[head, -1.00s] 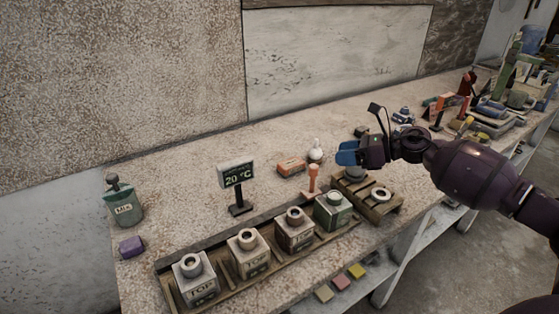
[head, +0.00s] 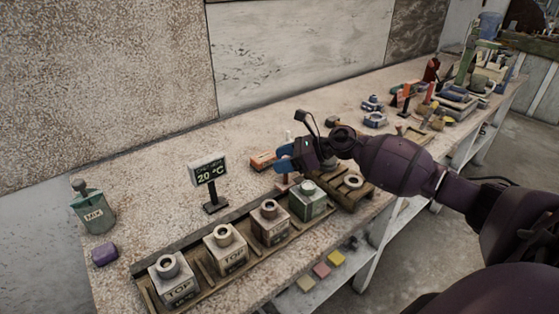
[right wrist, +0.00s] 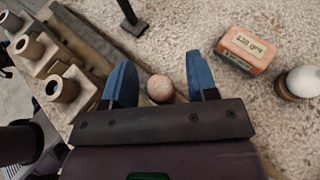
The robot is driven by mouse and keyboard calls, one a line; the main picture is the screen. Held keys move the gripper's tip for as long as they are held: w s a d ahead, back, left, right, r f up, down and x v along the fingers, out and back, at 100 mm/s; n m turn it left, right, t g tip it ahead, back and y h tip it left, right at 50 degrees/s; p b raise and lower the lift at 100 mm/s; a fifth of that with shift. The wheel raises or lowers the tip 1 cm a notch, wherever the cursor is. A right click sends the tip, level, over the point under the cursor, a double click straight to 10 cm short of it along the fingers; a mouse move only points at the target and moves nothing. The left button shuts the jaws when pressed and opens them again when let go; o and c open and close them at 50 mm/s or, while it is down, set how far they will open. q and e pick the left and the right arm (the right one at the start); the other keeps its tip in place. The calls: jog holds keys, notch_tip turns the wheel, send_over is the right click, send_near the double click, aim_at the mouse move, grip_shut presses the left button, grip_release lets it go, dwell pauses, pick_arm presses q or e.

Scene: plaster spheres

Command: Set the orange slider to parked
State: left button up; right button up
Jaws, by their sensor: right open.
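An upright orange-pink knob (head: 284,184) stands behind the row of boxes, mostly hidden by my right gripper in the head view. I take it for the orange slider; no marked parked position is readable. In the right wrist view its round top (right wrist: 160,88) lies between the two blue fingers. My right gripper (head: 286,158) is open over the knob; the fingers show apart on either side of it in the right wrist view (right wrist: 160,72), with gaps at both sides. My left gripper is not in view.
An orange labelled block (head: 262,160) and a white rounded object (right wrist: 306,81) stand nearby. A small display (head: 208,173) reads 20 °C. Several square boxes with round necks stand in a wooden tray (head: 206,291). A wooden pallet (head: 356,198) lies to the right.

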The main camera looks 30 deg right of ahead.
jog(key=shift+w+a+f, duration=0.15)
jog(key=shift+w+a, duration=0.15)
jog(key=shift+a, duration=0.1)
grip_shut()
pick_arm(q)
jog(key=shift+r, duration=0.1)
pick_arm(e)
jog(key=shift+a, duration=0.1)
